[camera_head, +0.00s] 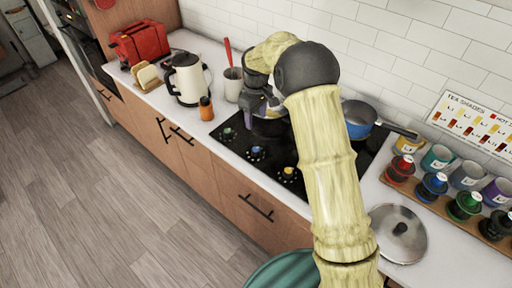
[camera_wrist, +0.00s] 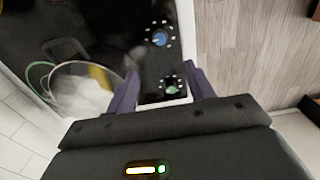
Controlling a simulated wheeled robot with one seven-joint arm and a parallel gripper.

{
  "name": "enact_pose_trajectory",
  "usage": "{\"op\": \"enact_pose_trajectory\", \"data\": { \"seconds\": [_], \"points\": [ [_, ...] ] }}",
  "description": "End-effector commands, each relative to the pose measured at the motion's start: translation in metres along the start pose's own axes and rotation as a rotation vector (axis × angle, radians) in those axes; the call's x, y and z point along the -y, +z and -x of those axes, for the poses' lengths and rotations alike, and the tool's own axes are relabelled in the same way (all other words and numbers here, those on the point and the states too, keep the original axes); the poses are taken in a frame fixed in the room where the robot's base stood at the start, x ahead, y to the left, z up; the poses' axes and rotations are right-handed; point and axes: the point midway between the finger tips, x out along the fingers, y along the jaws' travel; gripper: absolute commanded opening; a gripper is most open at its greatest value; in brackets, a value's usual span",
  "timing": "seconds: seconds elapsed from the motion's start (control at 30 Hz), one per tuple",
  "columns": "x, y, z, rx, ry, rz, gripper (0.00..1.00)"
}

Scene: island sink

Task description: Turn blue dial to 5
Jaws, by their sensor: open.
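The blue dial (camera_head: 256,152) is the middle one in a row on the black cooktop's front strip, between a green dial (camera_head: 228,132) and a yellow dial (camera_head: 288,173). In the wrist view the blue dial (camera_wrist: 160,39) is ringed by white marks, beyond my fingertips. The green dial (camera_wrist: 171,88) appears between the fingers there. My gripper (camera_wrist: 163,76) has its two purple fingers apart and holds nothing. In the head view my gripper (camera_head: 256,109) is over the cooktop's left part, behind the dials and apart from the blue one. The dial's number is too small to read.
A clear round vessel with pale contents (camera_wrist: 85,95) is close beside one finger. A blue pan (camera_head: 359,118) stands at the cooktop's back right.

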Motion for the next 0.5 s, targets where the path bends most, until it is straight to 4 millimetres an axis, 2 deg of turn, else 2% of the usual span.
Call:
{"op": "enact_pose_trajectory", "data": {
  "seconds": [0.5],
  "points": [
    [0.001,0.001,-0.085,0.004,-0.002,0.0,0.53]
  ]
}}
